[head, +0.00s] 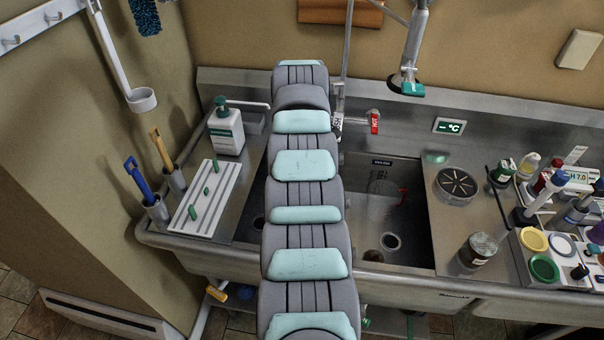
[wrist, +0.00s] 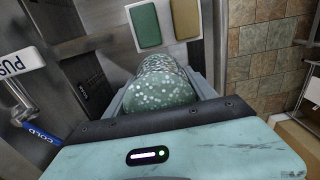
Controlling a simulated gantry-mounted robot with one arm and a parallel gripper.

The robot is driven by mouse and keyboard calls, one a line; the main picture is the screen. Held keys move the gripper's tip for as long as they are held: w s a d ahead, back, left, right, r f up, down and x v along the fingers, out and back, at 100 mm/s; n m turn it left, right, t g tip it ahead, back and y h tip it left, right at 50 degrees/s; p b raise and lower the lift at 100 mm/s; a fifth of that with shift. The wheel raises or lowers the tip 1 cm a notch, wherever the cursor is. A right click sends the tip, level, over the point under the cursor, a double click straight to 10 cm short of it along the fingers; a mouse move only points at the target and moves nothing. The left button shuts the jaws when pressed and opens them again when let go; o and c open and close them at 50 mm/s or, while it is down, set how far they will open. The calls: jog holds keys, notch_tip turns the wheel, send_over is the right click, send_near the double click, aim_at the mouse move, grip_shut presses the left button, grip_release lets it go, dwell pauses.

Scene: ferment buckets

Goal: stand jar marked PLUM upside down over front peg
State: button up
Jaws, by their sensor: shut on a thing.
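In the wrist view a green, white-speckled glass jar (wrist: 160,88) sits between the grey fingers of my gripper (wrist: 166,92), which is shut on it. No label shows on its visible side, so I cannot read whether it says PLUM. In the head view my arm hides the gripper and this jar. A white ribbed rack (head: 224,190) with three green pegs stands left of the sink. Its front peg (head: 191,213) is nearest the camera and bare. Another jar (head: 478,250), dark with a pale top, stands right of the sink; its label is unreadable.
The sink basin (head: 385,215) lies right of my arm. A soap bottle (head: 226,130) stands behind the rack, and blue and yellow-handled brushes (head: 139,182) stand in holders on its left. Bottles and a caddy (head: 543,268) crowd the right counter. A tap lever (head: 375,122) projects behind the sink.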

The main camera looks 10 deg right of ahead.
jog(key=shift+w+a, duration=0.15)
jog(key=shift+a, duration=0.1)
